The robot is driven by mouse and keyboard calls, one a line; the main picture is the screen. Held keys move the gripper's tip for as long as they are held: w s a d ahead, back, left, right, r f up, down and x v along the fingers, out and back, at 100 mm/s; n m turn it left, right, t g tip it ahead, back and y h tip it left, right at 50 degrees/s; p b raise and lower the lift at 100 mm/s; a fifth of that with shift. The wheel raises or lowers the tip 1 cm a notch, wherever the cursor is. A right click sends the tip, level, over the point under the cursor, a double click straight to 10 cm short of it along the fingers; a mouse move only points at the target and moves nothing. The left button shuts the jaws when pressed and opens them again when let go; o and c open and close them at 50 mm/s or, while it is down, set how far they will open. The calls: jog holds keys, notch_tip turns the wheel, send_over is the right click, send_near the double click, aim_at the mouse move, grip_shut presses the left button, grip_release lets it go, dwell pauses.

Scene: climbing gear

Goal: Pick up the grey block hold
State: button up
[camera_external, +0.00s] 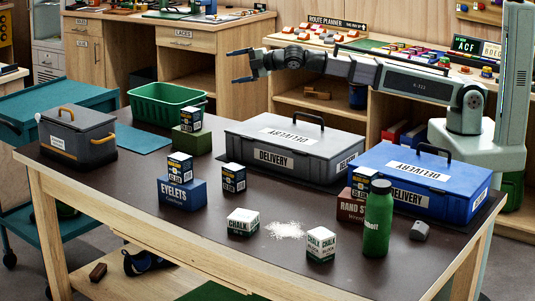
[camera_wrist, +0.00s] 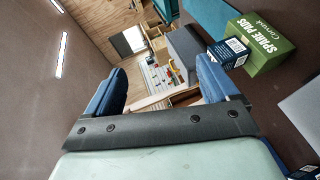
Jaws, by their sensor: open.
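A small grey block (camera_external: 420,230), apparently the block hold, lies on the dark tabletop near its right end, just right of a green bottle (camera_external: 377,220). My gripper (camera_external: 236,66) is in the air above the back of the table, far to the left of the grey block and well above it. Its two blue fingers are apart with nothing between them, which the wrist view (camera_wrist: 162,72) also shows. The grey block does not show in the wrist view.
A grey delivery case (camera_external: 235,150) and a blue delivery case (camera_external: 470,200) stand along the back. A small carton (camera_external: 321,244), a chalk box (camera_external: 243,222) and spilled white powder (camera_external: 286,230) are in the front middle.

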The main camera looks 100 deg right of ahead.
jog(key=s+a+r+n+y, duration=0.15)
jog(key=s+a, duration=0.25)
jog(key=a, duration=0.8)
jog(key=s+a+r+y, duration=0.3)
jog(key=a, duration=0.9)
jog(key=s+a+r+n+y, duration=0.1)
jog(key=s+a+r+y, duration=0.2)
jog(key=a, duration=0.9)
jog(key=n+g+h, duration=0.2)
jog(key=n+g, duration=1.2)
jog(key=n, duration=0.1)
send_over(420, 225)
notch_tip(420, 225, down, 18)
jog(key=shift+y, duration=0.25)
jog(key=f, duration=0.8)
jog(key=shift+w, duration=0.35)
jog(key=shift+s+a+f, duration=0.1)
jog(key=shift+s+f, duration=0.1)
jog(key=shift+f, duration=1.15)
jog(key=shift+s+f, duration=0.15)
jog(key=shift+f, duration=1.2)
jog(key=c, duration=1.1)
jog(key=shift+r, duration=0.1)
jog(key=shift+c, duration=0.2)
